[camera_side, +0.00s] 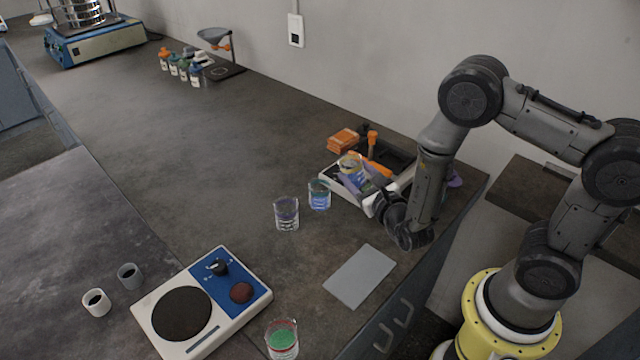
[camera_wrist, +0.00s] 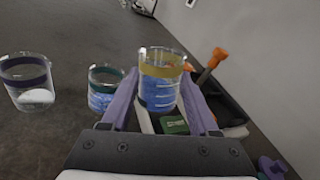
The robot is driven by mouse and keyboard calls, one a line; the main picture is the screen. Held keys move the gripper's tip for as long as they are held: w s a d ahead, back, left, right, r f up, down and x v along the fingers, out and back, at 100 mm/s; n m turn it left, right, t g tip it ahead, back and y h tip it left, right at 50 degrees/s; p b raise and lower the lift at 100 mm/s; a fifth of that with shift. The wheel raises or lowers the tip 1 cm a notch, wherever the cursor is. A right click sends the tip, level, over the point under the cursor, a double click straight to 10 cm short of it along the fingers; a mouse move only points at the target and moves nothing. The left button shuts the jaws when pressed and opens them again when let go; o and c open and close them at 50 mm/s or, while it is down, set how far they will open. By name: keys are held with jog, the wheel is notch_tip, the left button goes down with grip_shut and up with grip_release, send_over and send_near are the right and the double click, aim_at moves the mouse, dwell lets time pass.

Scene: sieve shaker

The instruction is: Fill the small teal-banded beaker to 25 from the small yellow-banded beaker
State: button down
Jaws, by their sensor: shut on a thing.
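The yellow-banded beaker (camera_wrist: 160,80) is held between the purple fingers of my gripper (camera_wrist: 160,98), and blue contents show in it. It also shows in the side view (camera_side: 351,168), raised beside the tray and looking roughly upright. The teal-banded beaker (camera_side: 319,195) stands on the bench just left of my gripper (camera_side: 357,176). In the wrist view the teal-banded beaker (camera_wrist: 103,88) is left of the held beaker and apart from it, with blue contents inside. My gripper is shut on the yellow-banded beaker. Exact fill levels are too small to read.
A purple-banded beaker (camera_side: 286,213) with white contents stands left of the teal one. A white tray (camera_side: 330,176) with orange items lies behind the gripper. A grey plate (camera_side: 360,276), a hotplate-like device (camera_side: 204,300) and a green-filled beaker (camera_side: 282,338) are nearer the front.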

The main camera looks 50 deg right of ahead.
aim_at(343, 170)
jog(key=shift+w+a+f, duration=0.1)
jog(key=shift+w+a, duration=0.05)
jog(key=shift+a, duration=0.05)
jog(key=shift+w+a+r+n+g, duration=0.4)
jog(key=shift+w+a+n+g, duration=0.1)
jog(key=shift+n, duration=0.35)
jog(key=shift+w+a+r+n+g, duration=0.4)
jog(key=shift+w+a+n, duration=0.1)
jog(key=shift+n, duration=0.35)
jog(key=shift+h, duration=0.3)
jog(key=shift+w+a+r+n+g, duration=0.15)
jog(key=shift+r+n+g, duration=0.15)
jog(key=shift+n, duration=0.2)
jog(key=shift+f+n+g, duration=0.4)
jog(key=shift+f+n, duration=0.05)
jog(key=shift+n, duration=0.15)
dwell(1.7)
jog(key=shift+w+r+n+g+h, duration=0.1)
jog(key=shift+r+n+g+h, duration=0.3)
jog(key=shift+n, duration=0.3)
dwell(2.3)
